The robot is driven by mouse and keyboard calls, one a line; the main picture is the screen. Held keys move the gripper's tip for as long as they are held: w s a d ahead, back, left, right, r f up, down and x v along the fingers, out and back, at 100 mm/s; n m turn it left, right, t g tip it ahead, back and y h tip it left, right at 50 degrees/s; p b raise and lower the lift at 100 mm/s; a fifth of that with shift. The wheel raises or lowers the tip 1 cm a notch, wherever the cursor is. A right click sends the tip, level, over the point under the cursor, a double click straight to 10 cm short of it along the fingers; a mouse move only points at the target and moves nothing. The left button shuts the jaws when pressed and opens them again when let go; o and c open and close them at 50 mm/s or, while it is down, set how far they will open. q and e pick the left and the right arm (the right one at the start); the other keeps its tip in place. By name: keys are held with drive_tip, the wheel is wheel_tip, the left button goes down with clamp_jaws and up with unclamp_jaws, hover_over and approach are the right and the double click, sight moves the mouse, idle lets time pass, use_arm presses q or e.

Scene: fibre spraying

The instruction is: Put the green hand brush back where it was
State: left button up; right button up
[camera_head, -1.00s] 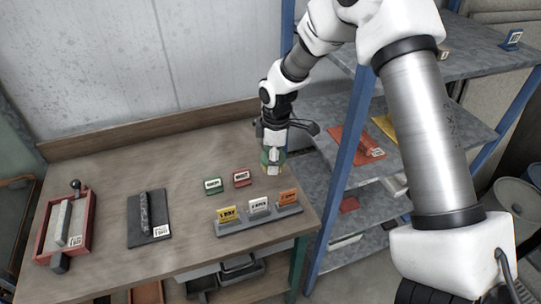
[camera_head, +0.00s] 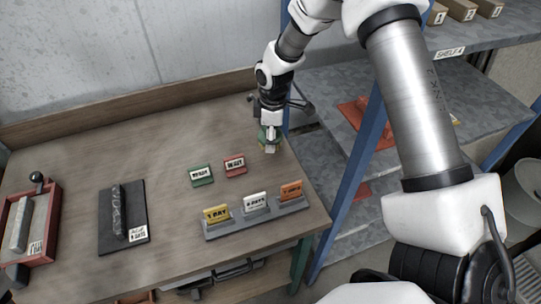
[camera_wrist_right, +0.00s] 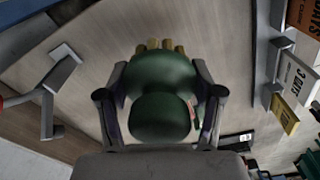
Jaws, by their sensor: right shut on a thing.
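The green hand brush (camera_wrist_right: 160,98) shows large in the right wrist view, with a rounded green body and tan bristle tufts at its far edge. My right gripper (camera_wrist_right: 160,112) is shut on it, one finger on each side. In the head view my right gripper (camera_head: 270,143) points down at the back right of the workbench (camera_head: 150,155), with a little of the green brush (camera_head: 263,134) showing. I cannot tell whether the brush touches the bench top. My left gripper is not in view.
A grey rack (camera_head: 256,220) with yellow, white and orange cards is nearer. A black plate (camera_head: 108,235) and red tray (camera_head: 17,250) lie left. A blue-posted shelf (camera_head: 360,150) is right.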

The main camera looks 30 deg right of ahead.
sight(271, 160)
wheel_tip(271, 160, down, 7)
drive_tip(key=shift+r+p, duration=0.15)
drive_tip(key=shift+p, duration=0.65)
drive_tip(key=shift+f+b, duration=0.3)
drive_tip(key=o, duration=1.3)
drive_tip(key=shift+r, duration=0.1)
drive_tip(key=r+p, duration=0.3)
drive_tip(key=r, duration=0.1)
drive_tip(key=r+p, duration=0.3)
drive_tip(key=r, duration=0.1)
drive_tip(key=r+p, duration=0.4)
drive_tip(key=shift+s+d+r, duration=0.2)
drive_tip(key=shift+s+r, duration=0.1)
drive_tip(key=shift+f, duration=0.15)
drive_tip(key=shift+w, duration=0.1)
